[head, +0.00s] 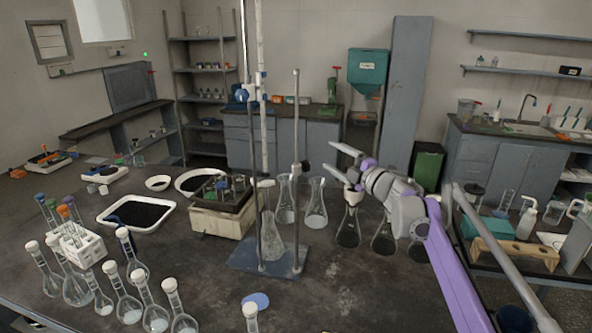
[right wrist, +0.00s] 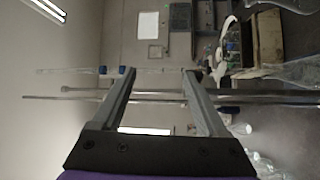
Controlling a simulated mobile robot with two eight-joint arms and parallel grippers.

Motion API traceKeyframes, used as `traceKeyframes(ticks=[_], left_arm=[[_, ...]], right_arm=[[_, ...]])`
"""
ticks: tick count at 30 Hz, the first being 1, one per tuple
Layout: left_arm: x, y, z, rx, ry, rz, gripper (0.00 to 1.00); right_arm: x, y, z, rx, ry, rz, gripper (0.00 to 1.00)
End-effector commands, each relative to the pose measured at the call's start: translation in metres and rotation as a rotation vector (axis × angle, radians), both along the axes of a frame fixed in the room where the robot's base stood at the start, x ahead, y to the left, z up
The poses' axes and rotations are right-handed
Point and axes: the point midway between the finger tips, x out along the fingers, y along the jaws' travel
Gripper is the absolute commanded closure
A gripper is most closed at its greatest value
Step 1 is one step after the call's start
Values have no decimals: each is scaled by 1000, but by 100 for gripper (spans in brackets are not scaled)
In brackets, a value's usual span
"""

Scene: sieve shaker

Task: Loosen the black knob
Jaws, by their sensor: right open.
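A stand with a blue-grey base plate (head: 268,257) and upright metal rods stands mid-table. A small dark knob-like part (head: 304,167) sits partway up its right rod (head: 297,120); I take it as the black knob, though it is tiny. My right gripper (head: 332,157) is open and empty, a short way right of this part, with its fingers pointing left toward the rod. In the right wrist view, the open fingers (right wrist: 158,72) face the rods (right wrist: 70,97), which cross the picture sideways. I cannot clearly make out the knob there. My left gripper is out of view.
Glass flasks (head: 316,205) stand close behind and right of the stand, below my right arm. Volumetric flasks (head: 155,312) and a white tube rack (head: 80,247) fill the front left. The table's front middle is mostly clear.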

Motion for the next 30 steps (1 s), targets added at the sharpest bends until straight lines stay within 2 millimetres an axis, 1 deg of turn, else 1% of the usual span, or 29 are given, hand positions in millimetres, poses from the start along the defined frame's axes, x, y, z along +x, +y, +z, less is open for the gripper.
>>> traceKeyframes(ticks=[1, 3, 7, 10, 13, 24, 30], left_arm=[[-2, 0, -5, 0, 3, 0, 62], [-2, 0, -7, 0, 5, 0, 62], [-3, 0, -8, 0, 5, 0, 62], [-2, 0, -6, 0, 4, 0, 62], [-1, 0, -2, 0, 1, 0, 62], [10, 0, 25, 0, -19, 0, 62], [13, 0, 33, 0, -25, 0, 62]], right_arm=[[4, 4, -16, -46, -8, 62, 24], [4, 11, -31, -97, -16, 137, 24], [3, 17, -47, -149, -21, 218, 24], [5, 23, -50, -160, -22, 238, 24], [13, 34, -49, -161, -23, 241, 24], [58, 85, -46, -159, -24, 238, 24], [69, 98, -48, -159, -23, 236, 24]])
